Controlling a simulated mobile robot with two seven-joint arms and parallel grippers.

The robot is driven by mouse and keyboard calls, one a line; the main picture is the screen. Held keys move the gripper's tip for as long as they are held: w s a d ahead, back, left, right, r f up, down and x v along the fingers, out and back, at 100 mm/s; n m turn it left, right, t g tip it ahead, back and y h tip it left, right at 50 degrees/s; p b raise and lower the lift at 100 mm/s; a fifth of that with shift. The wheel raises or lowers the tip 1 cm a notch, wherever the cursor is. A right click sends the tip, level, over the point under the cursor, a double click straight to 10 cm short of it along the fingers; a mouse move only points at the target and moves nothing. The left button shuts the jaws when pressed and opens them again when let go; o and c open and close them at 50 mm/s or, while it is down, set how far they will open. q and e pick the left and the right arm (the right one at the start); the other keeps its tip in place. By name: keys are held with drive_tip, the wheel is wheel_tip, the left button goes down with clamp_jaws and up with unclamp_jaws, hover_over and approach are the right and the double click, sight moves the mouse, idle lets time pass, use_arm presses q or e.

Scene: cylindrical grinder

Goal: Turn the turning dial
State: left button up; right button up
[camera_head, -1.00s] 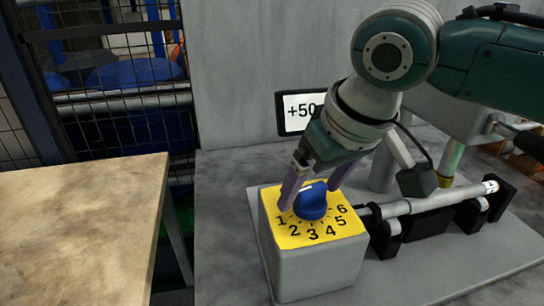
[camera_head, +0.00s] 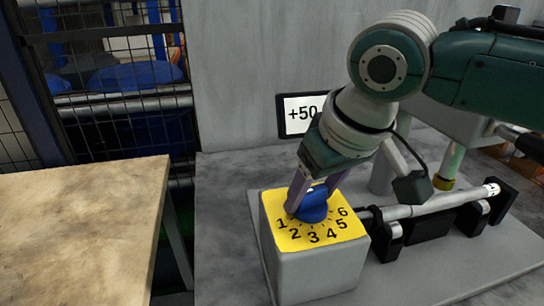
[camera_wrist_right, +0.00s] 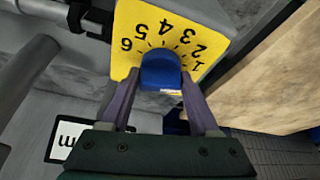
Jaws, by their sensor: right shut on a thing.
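The blue turning dial (camera_head: 314,207) sits on the yellow numbered face (camera_head: 292,238) of a grey box (camera_head: 318,275), with the numbers 1 to 6 around its near side. My right gripper (camera_head: 312,200) reaches down from above, its two purple fingers on either side of the dial and shut on it. In the right wrist view the dial (camera_wrist_right: 161,70) lies between the two fingertips (camera_wrist_right: 160,88), and its white mark shows at its edge nearest the gripper. My left gripper is not in view.
A display (camera_head: 298,114) reading "+50" stands behind the box, partly hidden by my right arm. A cylindrical workpiece (camera_head: 430,205) in black holders lies right of the box.

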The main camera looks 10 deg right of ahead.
drive_tip(key=shift+c, duration=0.9)
drive_tip(key=shift+r+n+g+y+p, duration=0.1)
drive_tip(key=shift+n+g+y+p, duration=0.2)
drive_tip(key=shift+n+p, duration=0.7)
drive_tip(key=shift+n+y, duration=0.4)
drive_tip(key=shift+n, duration=0.6)
drive_tip(key=shift+n+g, duration=0.4)
drive_tip(key=shift+n, duration=0.5)
